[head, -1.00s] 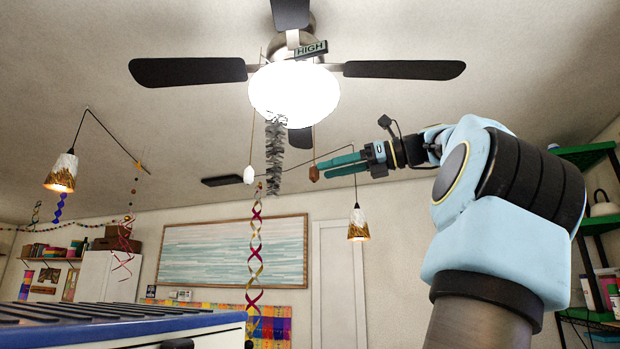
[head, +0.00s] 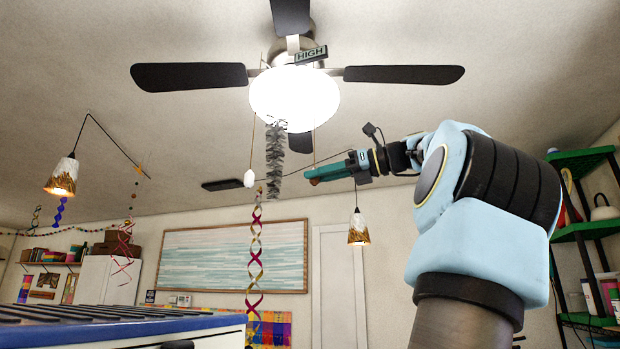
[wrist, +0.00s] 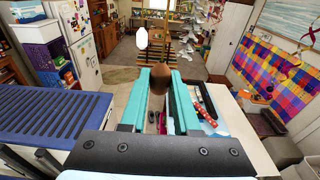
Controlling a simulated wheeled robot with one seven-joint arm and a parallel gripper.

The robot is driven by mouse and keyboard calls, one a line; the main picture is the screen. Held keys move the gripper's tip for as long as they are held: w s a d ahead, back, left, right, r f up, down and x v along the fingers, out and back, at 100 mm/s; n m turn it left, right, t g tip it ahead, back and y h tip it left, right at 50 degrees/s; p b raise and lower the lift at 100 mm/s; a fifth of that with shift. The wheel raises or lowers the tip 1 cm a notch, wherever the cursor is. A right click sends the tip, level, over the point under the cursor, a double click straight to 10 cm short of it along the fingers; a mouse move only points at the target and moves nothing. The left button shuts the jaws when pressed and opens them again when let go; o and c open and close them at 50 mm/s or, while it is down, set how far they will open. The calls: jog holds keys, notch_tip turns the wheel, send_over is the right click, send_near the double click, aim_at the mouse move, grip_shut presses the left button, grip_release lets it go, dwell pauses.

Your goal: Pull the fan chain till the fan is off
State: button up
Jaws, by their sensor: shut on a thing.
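The ceiling fan (head: 405,75) hangs at the top of the head view with its lamp globe (head: 295,98) lit. A small sign (head: 311,54) on it reads HIGH. Two pull chains hang below the globe. The left one ends in a white pull (head: 249,178) that hangs free. The right one ends in a brown wooden pull (head: 314,181). My gripper (head: 318,174) is shut on the brown pull, which also shows between the teal fingers in the wrist view (wrist: 160,78). The white pull also shows in the wrist view (wrist: 142,39), ahead and left of the fingers.
A grey ruffled streamer (head: 274,160) hangs left of the gripper, with a twisted ribbon (head: 255,255) below. A pendant lamp (head: 358,228) hangs below my wrist. Green shelves (head: 582,235) stand at the right. A blue-edged top (head: 150,327) lies lower left.

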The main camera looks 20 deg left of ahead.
grip_shut()
jog(key=shift+f+b, duration=0.85)
jog(key=shift+f, duration=0.05)
jog(key=o, duration=0.8)
grip_release()
jog(key=shift+r, duration=0.1)
jog(key=d, duration=0.7)
jog(key=d+r, duration=0.1)
jog(key=d, duration=0.2)
jog(key=shift+d, duration=0.4)
jog(key=shift+a, duration=0.1)
